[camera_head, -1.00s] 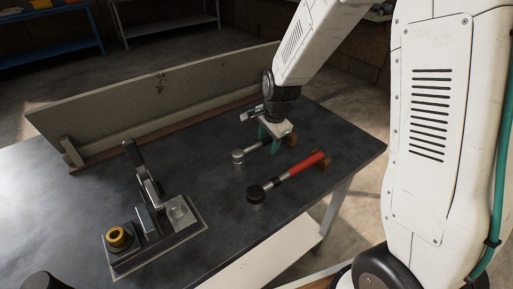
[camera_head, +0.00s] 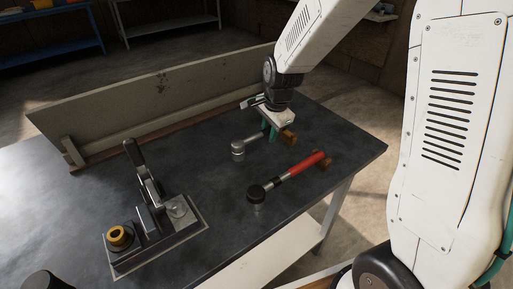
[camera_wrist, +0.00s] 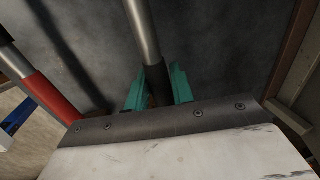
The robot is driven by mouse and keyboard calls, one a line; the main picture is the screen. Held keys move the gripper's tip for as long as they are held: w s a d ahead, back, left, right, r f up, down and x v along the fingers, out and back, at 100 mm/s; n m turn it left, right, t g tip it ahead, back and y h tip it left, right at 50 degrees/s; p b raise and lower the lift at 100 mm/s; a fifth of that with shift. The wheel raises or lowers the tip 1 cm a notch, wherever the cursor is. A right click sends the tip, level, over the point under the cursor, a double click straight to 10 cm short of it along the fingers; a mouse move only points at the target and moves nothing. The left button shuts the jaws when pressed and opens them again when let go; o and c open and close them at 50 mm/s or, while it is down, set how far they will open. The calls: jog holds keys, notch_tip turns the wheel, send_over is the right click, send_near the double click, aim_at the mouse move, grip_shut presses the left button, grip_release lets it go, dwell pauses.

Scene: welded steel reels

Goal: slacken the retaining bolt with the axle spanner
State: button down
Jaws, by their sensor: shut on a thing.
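My gripper (camera_head: 268,132) has teal fingers, shut around the dark grip of a steel-headed spanner (camera_head: 238,149). In the wrist view, the spanner's bare steel shaft (camera_wrist: 142,32) runs away from between the fingers (camera_wrist: 158,92). The spanner is held low over the table, its round head to the left. A second spanner with a red handle (camera_head: 303,165) and black head lies in front, apart from my gripper. I cannot tell by marking which is the axle spanner. A fixture (camera_head: 158,236) at the left carries a brass-coloured ring (camera_head: 119,237); no retaining bolt is clearly distinguishable.
A black-handled lever (camera_head: 133,152) stands up from the fixture. A grey board (camera_head: 150,95) lines the table's back edge. The dark tabletop (camera_head: 205,180) is clear between fixture and spanners.

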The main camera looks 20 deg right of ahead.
aim_at(270, 127)
jog(key=shift+r, duration=1.85)
jog(key=s+r, duration=1.2)
jog(key=s, duration=0.3)
dwell(0.5)
